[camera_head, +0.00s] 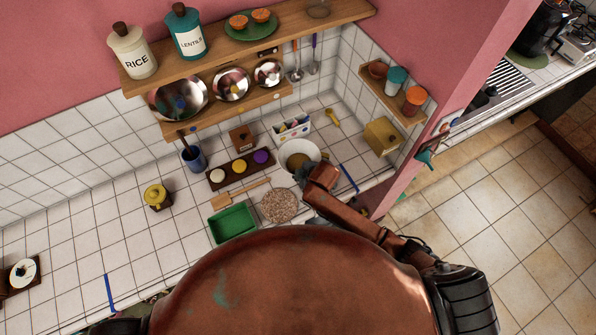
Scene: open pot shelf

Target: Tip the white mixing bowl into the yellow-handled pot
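The white mixing bowl (285,151) stands upright on the tiled counter, with a brownish content inside. My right gripper (304,173) is at its near right side, overlapping the rim. I cannot tell whether its fingers touch or grip the bowl. Three shiny steel vessels stand on the low wall shelf. The middle one (231,83) shows a small yellow spot, but I cannot tell if that is a handle. A small yellow item (156,193) on a dark base stands on the counter at left, too small to identify surely. My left gripper is not in view.
A dark rack (226,181) with white, yellow and purple round pieces lies left of the bowl. A round speckled mat (279,206), green tray (233,223) and blue cup (194,157) are nearby. A wooden box (383,136) stands right. The left counter is mostly clear.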

